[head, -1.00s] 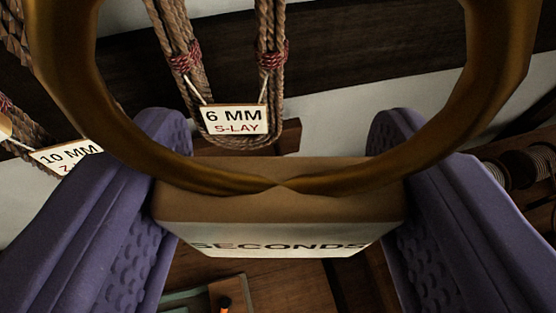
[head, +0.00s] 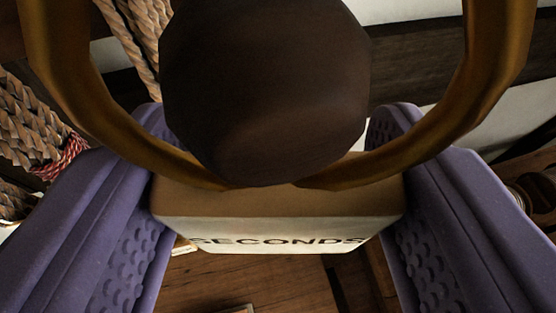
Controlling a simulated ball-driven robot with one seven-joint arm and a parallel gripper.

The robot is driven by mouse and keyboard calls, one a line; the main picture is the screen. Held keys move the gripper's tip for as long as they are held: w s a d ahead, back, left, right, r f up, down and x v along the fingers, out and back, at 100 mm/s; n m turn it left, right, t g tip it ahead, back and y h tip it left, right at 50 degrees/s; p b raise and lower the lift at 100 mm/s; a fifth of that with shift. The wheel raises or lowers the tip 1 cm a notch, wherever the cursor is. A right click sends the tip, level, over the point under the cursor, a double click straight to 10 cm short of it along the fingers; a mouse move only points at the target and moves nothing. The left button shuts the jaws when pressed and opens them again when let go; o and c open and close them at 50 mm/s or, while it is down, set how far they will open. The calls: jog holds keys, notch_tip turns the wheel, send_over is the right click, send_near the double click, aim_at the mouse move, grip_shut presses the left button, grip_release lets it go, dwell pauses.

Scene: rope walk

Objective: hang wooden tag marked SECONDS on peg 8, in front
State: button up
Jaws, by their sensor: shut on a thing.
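The wooden tag marked SECONDS (head: 278,205) is held between the two purple fingers of my gripper (head: 278,200), its lettered face toward the bottom of the head view. A large brass-coloured ring (head: 66,70) rises from the tag's top edge. A dark, rounded peg end (head: 265,90) shows inside the ring's outline and covers the lower middle of the ring. I cannot tell whether the peg passes through the ring or stands behind or before it. No peg number is visible.
Braided rope coils (head: 35,120) with a red and white binding hang at the left, close to my left finger. A dark beam (head: 425,75) crosses a pale wall behind. A wooden surface (head: 240,285) lies below.

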jog(key=shift+w+a+f, duration=0.1)
jog(key=shift+w+a, duration=0.1)
jog(key=shift+w, duration=0.4)
jog(key=shift+w+a+f+b, duration=0.15)
jog(key=shift+w+f+b, duration=0.25)
jog(key=shift+b, duration=0.3)
jog(key=shift+w+b, duration=0.1)
jog(key=shift+b, duration=0.2)
jog(key=o, duration=1.1)
